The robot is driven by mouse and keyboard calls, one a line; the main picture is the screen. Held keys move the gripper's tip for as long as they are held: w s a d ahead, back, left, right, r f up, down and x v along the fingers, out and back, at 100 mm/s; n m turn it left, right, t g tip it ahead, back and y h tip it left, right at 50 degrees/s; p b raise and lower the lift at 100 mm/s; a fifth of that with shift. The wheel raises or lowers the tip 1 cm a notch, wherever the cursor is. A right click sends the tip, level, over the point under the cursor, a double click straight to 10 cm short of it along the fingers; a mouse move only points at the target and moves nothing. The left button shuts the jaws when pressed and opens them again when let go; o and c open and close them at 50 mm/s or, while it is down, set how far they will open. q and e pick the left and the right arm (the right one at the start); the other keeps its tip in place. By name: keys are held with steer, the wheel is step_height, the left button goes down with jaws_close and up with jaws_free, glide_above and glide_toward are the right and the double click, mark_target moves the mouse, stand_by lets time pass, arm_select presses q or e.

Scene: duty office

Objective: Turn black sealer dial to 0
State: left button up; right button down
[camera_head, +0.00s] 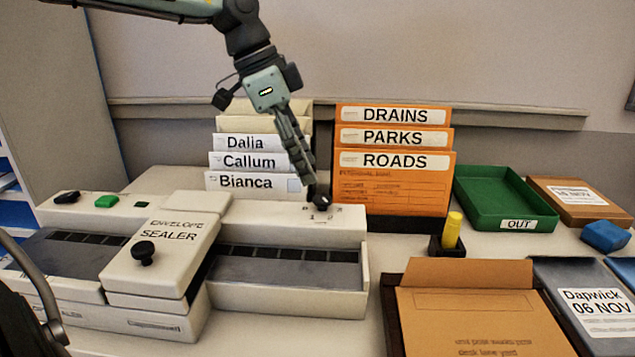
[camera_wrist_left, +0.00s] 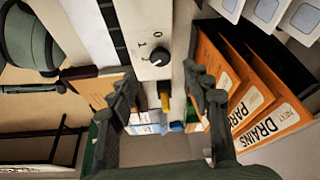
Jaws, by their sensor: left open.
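The cream envelope sealer (camera_head: 165,250) stands on the desk. Its black dial (camera_head: 320,197) sits at the right end of the rear rail, beside printed numbers. In the left wrist view the round black dial (camera_wrist_left: 159,56) shows with 0, 1 and a partly hidden mark beside it; a small light mark is on its face, but I cannot tell which number it points to. My left gripper (camera_head: 309,177) reaches down from above, its tips close to the dial and partly overlapping it. In the left wrist view the fingers (camera_wrist_left: 165,92) are apart with nothing between them. My right gripper is not in view.
Orange folders (camera_head: 392,185) stand right behind the dial, and white name folders (camera_head: 250,182) stand behind the rail. A black knob (camera_head: 143,252) is on the sealer's head. A yellow stick (camera_head: 452,230) and green tray (camera_head: 505,200) are to the right.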

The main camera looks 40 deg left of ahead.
mark_target(322, 198)
arm_select(q)
steer(key=x, duration=0.5)
steer(key=shift+w+d+f, duration=0.1)
steer(key=shift+d+f, duration=0.05)
steer(key=shift+f, duration=0.25)
jaws_close()
